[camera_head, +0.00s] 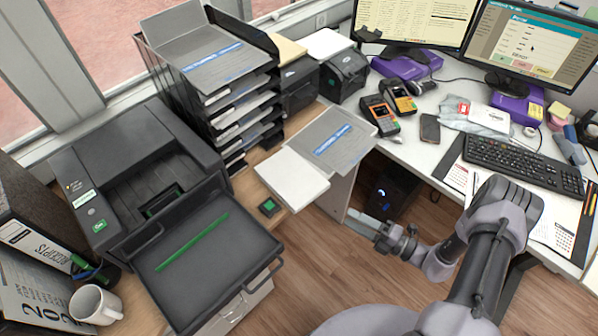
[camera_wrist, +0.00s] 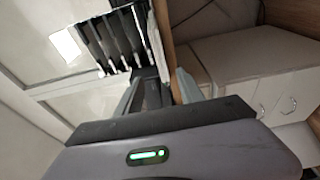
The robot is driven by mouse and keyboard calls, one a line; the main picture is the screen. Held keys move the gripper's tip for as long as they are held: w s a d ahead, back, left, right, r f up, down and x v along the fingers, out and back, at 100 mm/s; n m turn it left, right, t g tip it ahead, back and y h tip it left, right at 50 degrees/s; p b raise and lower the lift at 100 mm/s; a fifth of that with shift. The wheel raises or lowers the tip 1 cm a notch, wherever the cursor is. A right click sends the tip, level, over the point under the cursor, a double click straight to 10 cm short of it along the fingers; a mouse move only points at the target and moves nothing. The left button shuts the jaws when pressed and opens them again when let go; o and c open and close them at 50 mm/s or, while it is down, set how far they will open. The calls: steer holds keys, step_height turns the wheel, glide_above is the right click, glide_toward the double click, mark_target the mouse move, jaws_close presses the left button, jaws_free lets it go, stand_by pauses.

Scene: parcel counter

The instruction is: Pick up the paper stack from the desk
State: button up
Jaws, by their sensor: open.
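The white paper stack (camera_head: 292,179) lies flat on the wooden desk between the printer and the white counter. A grey mailer (camera_head: 335,140) with a blue label lies beside it at its upper right, close to its edge. My gripper (camera_head: 352,214) is to the right of the stack and apart from it, by the desk's edge. In the wrist view my gripper (camera_wrist: 158,92) is open, with nothing between its fingers. I cannot make out the paper stack in the wrist view.
A black printer (camera_head: 140,165) with its tray out stands left of the stack. A black letter rack (camera_head: 215,80) stands behind. A small green-topped box (camera_head: 268,207) sits by the stack's front left. A white mug (camera_head: 96,304) is at lower left. Open floor (camera_head: 330,270) lies in front.

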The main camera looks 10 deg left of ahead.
steer(key=b, duration=0.1)
glide_toward(315, 198)
steer(key=s+x, duration=0.1)
steer(key=x, duration=0.3)
steer(key=b+x, duration=0.1)
steer(key=x, duration=0.1)
steer(key=b+x, duration=0.1)
steer(key=x, duration=0.2)
steer(key=shift+w+d+f, duration=0.15)
steer(key=shift+w+d, duration=0.05)
steer(key=shift+w, duration=0.05)
steer(key=shift+w+a, duration=0.2)
steer(key=shift+a, duration=0.1)
jaws_close()
stand_by(0.3)
